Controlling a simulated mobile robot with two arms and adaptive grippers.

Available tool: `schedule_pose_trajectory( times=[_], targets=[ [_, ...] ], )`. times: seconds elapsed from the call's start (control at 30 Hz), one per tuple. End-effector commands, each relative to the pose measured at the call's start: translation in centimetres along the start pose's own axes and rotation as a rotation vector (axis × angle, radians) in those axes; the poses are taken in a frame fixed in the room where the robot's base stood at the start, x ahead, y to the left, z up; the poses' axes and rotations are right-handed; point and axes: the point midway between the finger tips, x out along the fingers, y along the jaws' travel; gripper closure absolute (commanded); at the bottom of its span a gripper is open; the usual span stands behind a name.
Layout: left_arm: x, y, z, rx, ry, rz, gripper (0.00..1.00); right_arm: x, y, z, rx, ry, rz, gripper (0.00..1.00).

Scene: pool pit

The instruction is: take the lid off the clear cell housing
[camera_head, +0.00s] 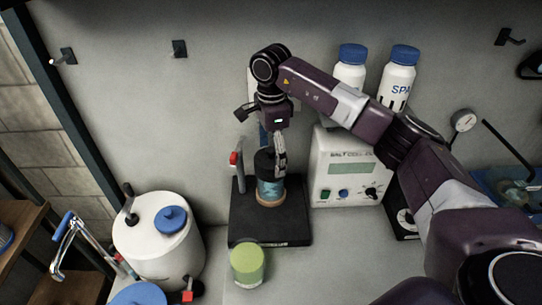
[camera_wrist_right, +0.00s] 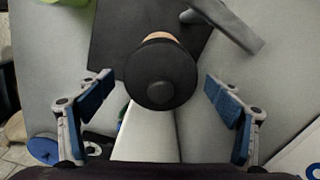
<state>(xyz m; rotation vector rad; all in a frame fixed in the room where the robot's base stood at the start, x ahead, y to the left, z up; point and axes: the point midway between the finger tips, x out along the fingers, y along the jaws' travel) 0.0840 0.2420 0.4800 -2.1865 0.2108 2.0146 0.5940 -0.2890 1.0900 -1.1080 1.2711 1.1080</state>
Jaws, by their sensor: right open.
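The clear cell housing (camera_head: 270,189) stands upright on a black stand base, with bluish contents and a tan ring at its foot. Its round black lid (camera_head: 263,163) sits on top; in the right wrist view the lid (camera_wrist_right: 158,72) shows from above with a central knob. My right gripper (camera_head: 277,150) is over the housing, pointing down. In the right wrist view its blue-padded fingers (camera_wrist_right: 162,97) are spread wide, one on each side of the lid, with clear gaps to it. My left gripper is not in view.
The black stand base (camera_head: 243,222) carries a post with a red top (camera_head: 236,158) left of the housing. A white control box (camera_head: 342,160) stands close on the right. A green-topped jar (camera_head: 247,264) is in front, a white tank (camera_head: 160,245) at left. Bottles (camera_head: 397,78) stand behind.

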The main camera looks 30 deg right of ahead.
Motion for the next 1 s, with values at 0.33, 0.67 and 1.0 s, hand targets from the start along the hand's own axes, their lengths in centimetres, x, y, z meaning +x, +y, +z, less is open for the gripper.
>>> schedule_pose_trajectory(
  times=[0.33,0.67,1.0],
  targets=[
    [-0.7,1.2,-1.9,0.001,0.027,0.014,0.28,1.7,-0.1,0.1,-0.001,-0.001,-0.001,0.16],
    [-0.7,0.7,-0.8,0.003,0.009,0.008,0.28,1.7,0.0,0.1,-0.001,-0.001,0.000,0.46],
    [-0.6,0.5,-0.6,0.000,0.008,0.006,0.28,1.6,-0.1,0.1,-0.001,-0.001,-0.001,0.59]
  ],
)
